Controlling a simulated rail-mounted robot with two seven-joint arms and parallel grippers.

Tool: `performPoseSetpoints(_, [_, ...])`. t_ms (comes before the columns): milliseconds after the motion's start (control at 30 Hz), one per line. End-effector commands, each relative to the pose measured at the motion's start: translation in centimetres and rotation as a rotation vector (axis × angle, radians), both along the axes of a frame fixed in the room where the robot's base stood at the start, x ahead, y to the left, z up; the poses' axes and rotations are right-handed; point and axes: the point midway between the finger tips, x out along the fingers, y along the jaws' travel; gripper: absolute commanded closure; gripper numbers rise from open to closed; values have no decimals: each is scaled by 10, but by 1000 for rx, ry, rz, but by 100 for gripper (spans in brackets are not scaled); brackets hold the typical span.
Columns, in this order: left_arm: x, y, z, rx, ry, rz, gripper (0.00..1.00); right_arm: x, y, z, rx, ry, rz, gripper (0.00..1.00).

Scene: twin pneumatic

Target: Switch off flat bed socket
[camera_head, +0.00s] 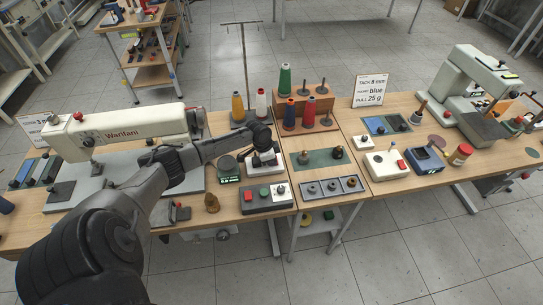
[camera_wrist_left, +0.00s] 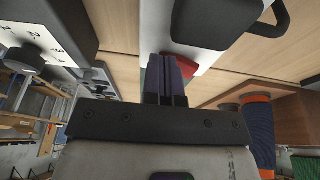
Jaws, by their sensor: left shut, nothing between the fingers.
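A white socket block (camera_wrist_left: 182,52) fills the top middle of the left wrist view. It carries a red rocker switch (camera_wrist_left: 184,66) and a black plug (camera_wrist_left: 215,20) with a looped cable. My left gripper (camera_wrist_left: 166,62) is shut and empty, its dark fingertips over the socket's face beside the red switch. They partly cover the switch, and I cannot tell whether they touch it or which way it is tipped. In the head view the left gripper (camera_head: 264,156) is at the middle of the table, largely hiding the socket. My right gripper is not in view.
The white Wanfani flat-bed machine (camera_head: 130,128) stands at left. A control box (camera_head: 266,198) with coloured buttons is in front of the gripper. Thread spools (camera_head: 290,113) stand close behind and right. Another machine (camera_head: 470,85) is far right.

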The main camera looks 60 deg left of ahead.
Motion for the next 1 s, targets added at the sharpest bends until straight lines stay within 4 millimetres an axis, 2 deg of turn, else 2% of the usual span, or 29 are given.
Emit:
performPoseSetpoints(700, [6,16,5,-2,-2,3,100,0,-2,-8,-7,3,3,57])
performPoseSetpoints(1000, [6,16,6,-2,-3,2,100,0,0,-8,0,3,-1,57])
